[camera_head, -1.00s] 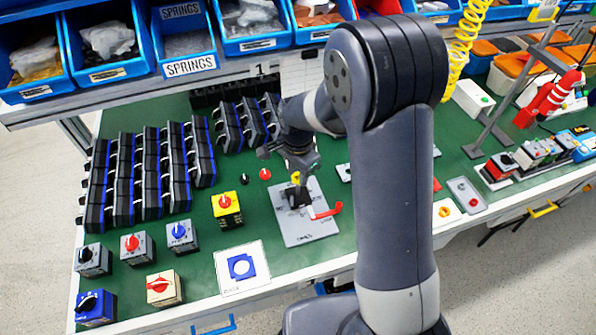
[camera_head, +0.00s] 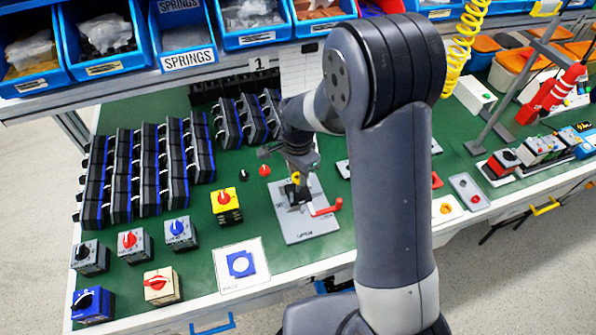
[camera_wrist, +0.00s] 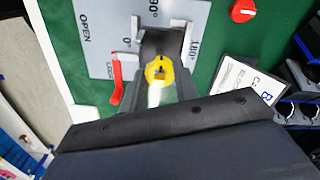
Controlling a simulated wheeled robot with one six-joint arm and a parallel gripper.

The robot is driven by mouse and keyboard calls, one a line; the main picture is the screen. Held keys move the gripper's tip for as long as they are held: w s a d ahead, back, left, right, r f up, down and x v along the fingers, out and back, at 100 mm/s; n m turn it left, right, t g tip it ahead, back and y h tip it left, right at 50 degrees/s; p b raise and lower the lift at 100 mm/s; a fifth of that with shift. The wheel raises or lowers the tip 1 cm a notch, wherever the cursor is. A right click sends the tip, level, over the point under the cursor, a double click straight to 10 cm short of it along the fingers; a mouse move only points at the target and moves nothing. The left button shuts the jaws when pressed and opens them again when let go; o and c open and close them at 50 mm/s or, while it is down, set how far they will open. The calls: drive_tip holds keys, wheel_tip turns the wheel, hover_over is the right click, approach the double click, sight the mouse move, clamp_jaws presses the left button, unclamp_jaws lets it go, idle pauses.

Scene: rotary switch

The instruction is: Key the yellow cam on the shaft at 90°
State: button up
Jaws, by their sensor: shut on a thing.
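The yellow cam (camera_wrist: 160,70) sits between the fingers of my gripper (camera_wrist: 162,84) in the wrist view, and my gripper is shut on it. A bit of yellow shows at my gripper (camera_head: 297,180) in the head view. It is over a dark block (camera_wrist: 160,42) on the grey plate (camera_head: 312,230). The plate carries angle marks and the words OPEN and LOCK; the 90° and 180° marks are partly hidden. A red lever (camera_head: 326,210) is on the plate's right, also in the wrist view (camera_wrist: 116,80). The shaft is hidden, so I cannot tell whether the cam touches it.
Left of the plate stand a yellow switch box (camera_head: 226,206) and several other knob switches. A white card with a blue shape (camera_head: 241,265) lies in front. Rows of black modules (camera_head: 150,175) fill the back left. Red and black knobs lie behind the plate.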

drive_tip(key=shift+f, duration=0.3)
drive_tip(key=o, duration=1)
drive_tip(key=shift+r, duration=0.1)
drive_tip(key=shift+r, duration=0.1)
wheel_tip(320, 180, up, 11)
drive_tip(key=shift+f+b, duration=0.2)
drive_tip(key=shift+b, duration=0.3)
wheel_tip(320, 180, down, 11)
drive_tip(key=shift+r+p, duration=0.15)
drive_tip(key=shift+p, duration=0.45)
drive_tip(key=shift+r+p, duration=0.4)
drive_tip(key=shift+r, duration=0.25)
